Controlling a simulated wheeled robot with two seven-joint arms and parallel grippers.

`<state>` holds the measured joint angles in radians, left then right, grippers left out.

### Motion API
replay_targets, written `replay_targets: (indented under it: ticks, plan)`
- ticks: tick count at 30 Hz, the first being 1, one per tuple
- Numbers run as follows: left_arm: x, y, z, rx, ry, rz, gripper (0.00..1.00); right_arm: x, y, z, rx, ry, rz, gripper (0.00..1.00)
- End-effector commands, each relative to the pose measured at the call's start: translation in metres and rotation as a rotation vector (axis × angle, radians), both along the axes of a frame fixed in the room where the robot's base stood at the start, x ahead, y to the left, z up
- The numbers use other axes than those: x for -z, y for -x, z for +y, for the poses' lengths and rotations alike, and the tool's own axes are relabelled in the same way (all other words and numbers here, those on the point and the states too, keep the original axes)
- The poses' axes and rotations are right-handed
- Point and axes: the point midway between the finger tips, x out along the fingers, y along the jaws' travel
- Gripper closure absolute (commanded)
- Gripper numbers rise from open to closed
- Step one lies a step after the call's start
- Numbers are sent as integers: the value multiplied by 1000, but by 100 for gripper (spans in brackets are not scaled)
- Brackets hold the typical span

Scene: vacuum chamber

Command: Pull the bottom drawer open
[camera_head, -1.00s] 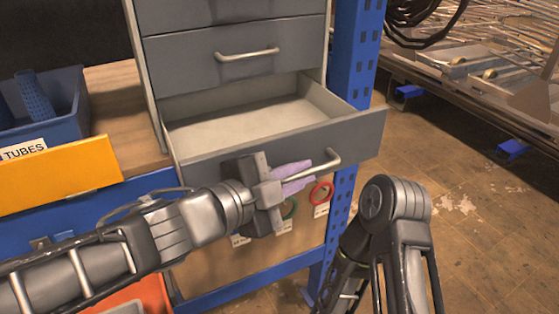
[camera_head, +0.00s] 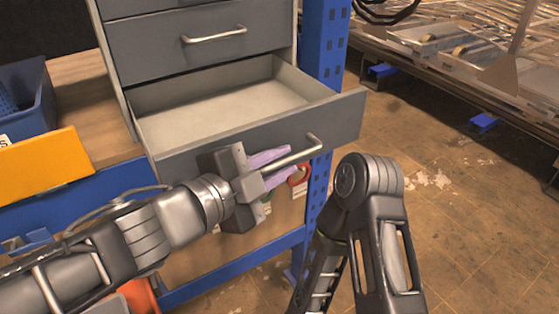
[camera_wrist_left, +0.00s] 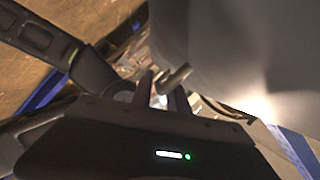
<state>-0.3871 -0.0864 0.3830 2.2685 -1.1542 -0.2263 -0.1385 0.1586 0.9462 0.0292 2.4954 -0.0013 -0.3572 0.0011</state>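The bottom drawer (camera_head: 335,118) of the grey cabinet stands pulled out, and its inside looks empty. Its pale bar handle (camera_head: 310,147) runs across the drawer front. My left gripper (camera_head: 282,164) is at the handle. Its two purple fingers are apart, one above the bar and one below, with a gap visible between them. In the left wrist view the handle end (camera_wrist_left: 176,77) shows between the two dark fingers (camera_wrist_left: 162,98). Whether a finger touches the bar I cannot tell. My right arm is folded at the lower right; its gripper is out of view.
A closed drawer (camera_head: 200,50) with its own handle is above. A blue shelf post (camera_head: 325,60) stands right of the cabinet. An orange-yellow bin (camera_head: 40,165) and a blue bin (camera_head: 35,105) are at left.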

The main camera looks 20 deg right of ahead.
Motion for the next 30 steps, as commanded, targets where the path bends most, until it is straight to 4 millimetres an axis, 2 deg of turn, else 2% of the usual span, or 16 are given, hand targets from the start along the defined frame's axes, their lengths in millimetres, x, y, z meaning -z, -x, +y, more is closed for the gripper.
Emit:
replay_targets:
  ticks: [5, 9, 15, 19, 30]
  plan:
    - [-9, 8, 16, -2, 0, -2, 80, -16, 0, 0, 0, 0, 1, 64]
    - [-15, 19, 36, -5, -1, -2, 80, -31, 0, 0, -1, 0, 2, 64]
    - [-18, 32, 60, -2, 0, 0, 80, -45, 1, 0, -1, 0, 3, 64]
    - [-16, 36, 65, -2, -1, 2, 80, -46, 1, 0, -1, 0, 3, 64]
    - [-15, 36, 65, -2, -1, 2, 80, -45, 1, 0, -1, 0, 3, 64]
